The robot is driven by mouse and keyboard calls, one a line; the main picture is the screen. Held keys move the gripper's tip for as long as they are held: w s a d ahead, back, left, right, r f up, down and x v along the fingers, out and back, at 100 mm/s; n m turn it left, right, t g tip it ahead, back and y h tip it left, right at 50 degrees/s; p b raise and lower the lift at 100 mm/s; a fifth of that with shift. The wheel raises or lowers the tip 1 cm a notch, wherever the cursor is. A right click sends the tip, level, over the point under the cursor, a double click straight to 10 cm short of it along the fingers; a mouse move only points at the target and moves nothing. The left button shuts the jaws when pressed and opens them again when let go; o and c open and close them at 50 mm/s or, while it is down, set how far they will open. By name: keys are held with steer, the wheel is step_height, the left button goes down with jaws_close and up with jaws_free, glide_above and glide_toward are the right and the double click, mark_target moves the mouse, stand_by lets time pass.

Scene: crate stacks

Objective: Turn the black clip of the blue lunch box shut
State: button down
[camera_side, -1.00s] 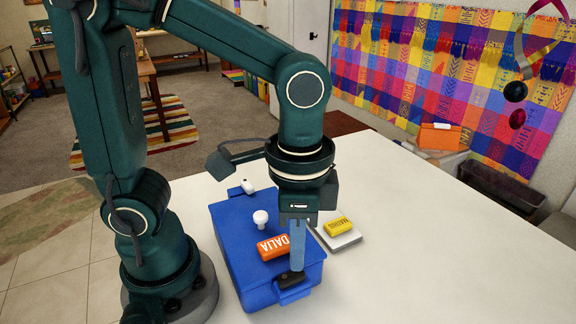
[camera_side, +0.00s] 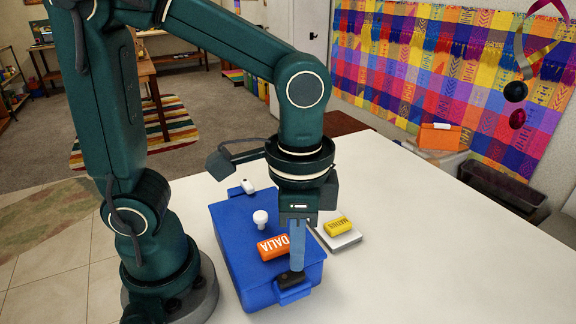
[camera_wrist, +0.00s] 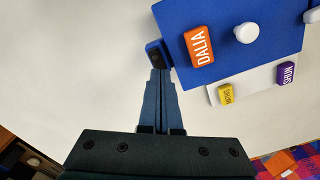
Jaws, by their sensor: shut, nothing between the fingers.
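The blue lunch box (camera_side: 237,235) stands on the white table in front of my arm, its lid on. It also shows in the wrist view (camera_wrist: 215,18). The black clip (camera_side: 291,280) sits on a blue tab at the box's near end; it shows in the wrist view (camera_wrist: 157,58) just beyond my fingertips. A white clip (camera_side: 248,186) is at the far end. My gripper (camera_side: 297,268) is shut and empty, pointing down with its fingertips at the black clip. I cannot tell whether they touch it. The fingers hide part of the clip.
On the lid are an orange DALIA tag (camera_side: 273,247) and a white knob (camera_side: 261,219). A white box (camera_side: 341,239) with a yellow tag (camera_side: 338,226) stands close on the right; a purple SHUN tag (camera_wrist: 286,72) shows in the wrist view. The table's right side is clear.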

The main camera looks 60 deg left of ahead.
steer(key=shift+f, duration=0.8)
steer(key=shift+r, duration=0.2)
stand_by(0.3)
steer(key=shift+d, duration=0.15)
steer(key=shift+w+d, duration=0.15)
steer(key=shift+d, duration=0.6)
steer(key=shift+w+d, duration=0.1)
steer(key=shift+d, duration=0.6)
steer(key=shift+f, duration=0.55)
